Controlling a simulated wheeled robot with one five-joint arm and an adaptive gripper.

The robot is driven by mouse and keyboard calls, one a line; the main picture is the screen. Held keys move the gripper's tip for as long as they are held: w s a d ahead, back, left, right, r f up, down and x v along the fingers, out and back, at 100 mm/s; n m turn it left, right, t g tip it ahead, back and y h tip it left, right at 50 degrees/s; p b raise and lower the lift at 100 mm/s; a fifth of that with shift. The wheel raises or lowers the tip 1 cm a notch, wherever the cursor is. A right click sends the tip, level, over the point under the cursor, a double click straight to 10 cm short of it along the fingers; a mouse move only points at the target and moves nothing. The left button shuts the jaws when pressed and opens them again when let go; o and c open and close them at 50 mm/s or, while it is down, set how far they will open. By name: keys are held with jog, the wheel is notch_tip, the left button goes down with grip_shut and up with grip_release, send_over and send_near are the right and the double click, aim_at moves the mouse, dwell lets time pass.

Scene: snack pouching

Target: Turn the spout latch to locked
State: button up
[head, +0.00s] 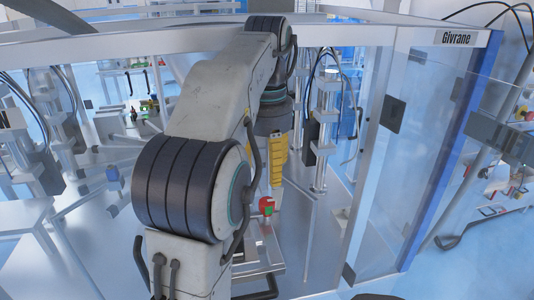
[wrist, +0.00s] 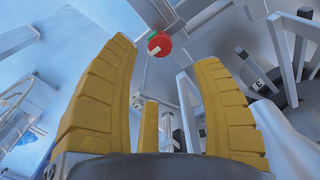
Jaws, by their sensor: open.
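The spout latch looks to be the round red knob (wrist: 160,44) with a small white bar and a green patch at its upper edge. In the head view the red knob (head: 266,204) sits low, just below my gripper. My gripper (head: 277,165) points downward with its yellow fingers. In the wrist view my gripper (wrist: 172,55) is open and empty, and the knob appears between the fingertips near the top, apart from them. Which setting the white bar marks cannot be told.
A grey metal plate (head: 262,250) lies below the knob. Metal posts (head: 323,130) stand right of my gripper, and a clear panel (head: 385,190) closes the right side. Machinery (wrist: 285,60) fills the right of the wrist view.

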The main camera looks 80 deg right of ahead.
jog(key=shift+r, duration=1.45)
